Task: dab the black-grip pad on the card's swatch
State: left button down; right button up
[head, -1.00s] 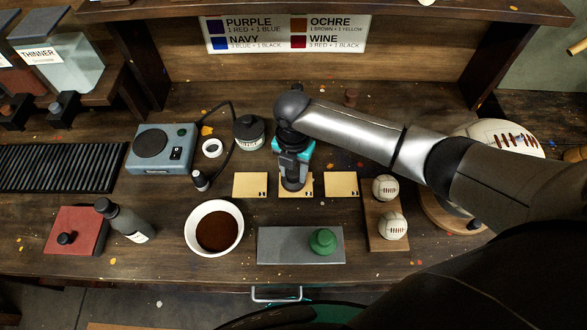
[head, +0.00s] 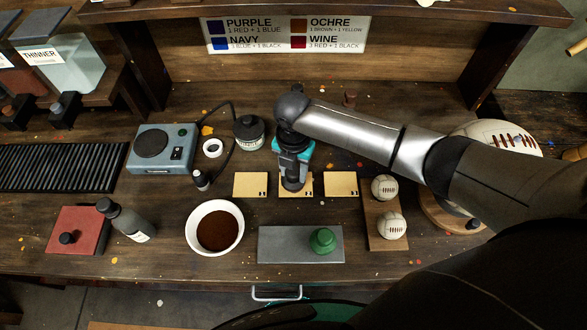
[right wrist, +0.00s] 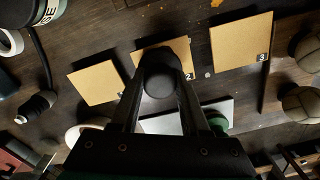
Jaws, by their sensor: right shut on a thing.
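My right gripper (head: 293,172) points down over the middle tan card (head: 309,190), which is marked 2. It is shut on the black-grip pad (head: 292,184). In the right wrist view the pad's round black grip (right wrist: 160,72) sits between the fingers and covers part of the middle card (right wrist: 186,52). The pad's underside is hidden, so I cannot tell whether it touches the card. Any swatch under it is hidden too. The other tan cards lie to the left (head: 250,184) and right (head: 342,184), with no paint visible. My left gripper is out of view.
A white bowl (head: 240,232) of dark brown liquid and a grey plate (head: 285,245) with a green knob (head: 322,241) stand in front. Two balls sit on a wooden board (head: 384,242) at right. A grey-blue device (head: 160,147) and a dark bottle (head: 125,219) stand left.

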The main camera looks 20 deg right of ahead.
jog(key=shift+p, duration=0.95)
dwell(2.7)
notch_tip(320, 180, up, 7)
jog(key=p, duration=0.7)
jog(key=shift+r, duration=0.1)
dwell(0.5)
